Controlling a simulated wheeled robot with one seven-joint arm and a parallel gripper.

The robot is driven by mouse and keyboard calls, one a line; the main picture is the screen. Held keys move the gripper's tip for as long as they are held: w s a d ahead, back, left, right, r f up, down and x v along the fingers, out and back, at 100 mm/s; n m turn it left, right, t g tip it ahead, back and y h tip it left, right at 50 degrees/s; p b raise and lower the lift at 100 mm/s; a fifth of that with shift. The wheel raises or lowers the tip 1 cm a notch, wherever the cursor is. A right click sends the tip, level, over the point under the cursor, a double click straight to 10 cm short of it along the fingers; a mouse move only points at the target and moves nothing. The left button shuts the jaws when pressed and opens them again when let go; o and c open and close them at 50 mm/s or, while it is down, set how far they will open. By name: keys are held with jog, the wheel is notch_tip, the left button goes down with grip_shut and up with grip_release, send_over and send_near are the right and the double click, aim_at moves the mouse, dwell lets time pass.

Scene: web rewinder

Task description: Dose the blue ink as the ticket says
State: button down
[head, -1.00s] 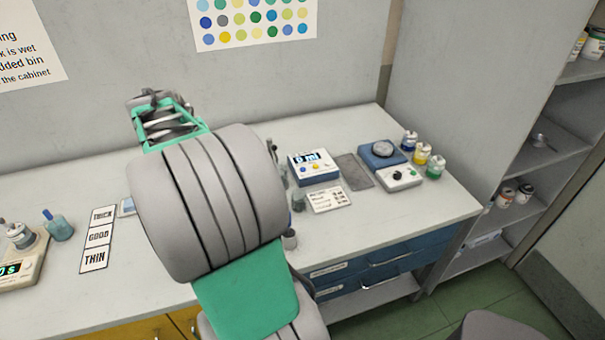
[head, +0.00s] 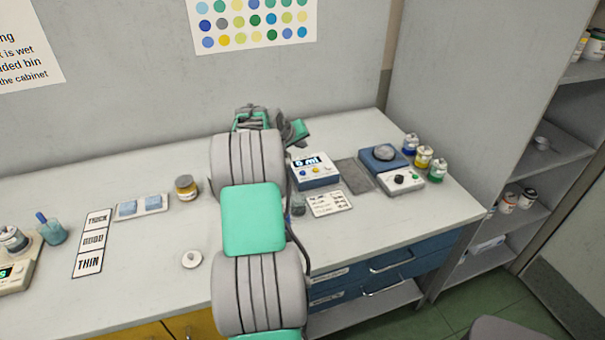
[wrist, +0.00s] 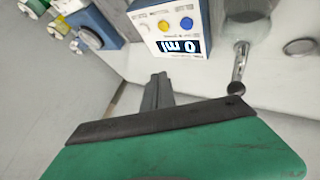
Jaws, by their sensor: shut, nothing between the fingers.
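The dosing unit (head: 315,172) stands on the bench, and its display reads 0 ml. In the wrist view the unit (wrist: 150,22) appears upside down, with a yellow and a blue button below its display. My gripper (wrist: 157,80) is shut and empty in front of the unit; in the head view my arm hides its fingers. A glass vessel (wrist: 247,30) and a metal stem with a dark round end (wrist: 237,88) are beside the unit. A white ticket card (head: 330,203) lies in front of it, too small to read. A blue-labelled jar (head: 410,143) stands at the right.
Yellow (head: 423,159) and green (head: 437,171) jars stand near the blue one. A blue device with a round plate (head: 383,156) and a grey mat (head: 352,177) lie between.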

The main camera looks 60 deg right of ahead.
aim_at(301, 174)
jog(key=shift+f+b, duration=2.4)
jog(key=shift+f, duration=2)
jog(key=shift+f+b, duration=0.4)
jog(key=shift+f+b, duration=0.35)
jog(key=shift+f, duration=0.1)
jog(key=shift+r+p, duration=0.35)
jog(key=shift+r, duration=0.45)
jog(key=shift+r+p, duration=1.3)
jog(key=shift+r, duration=1.3)
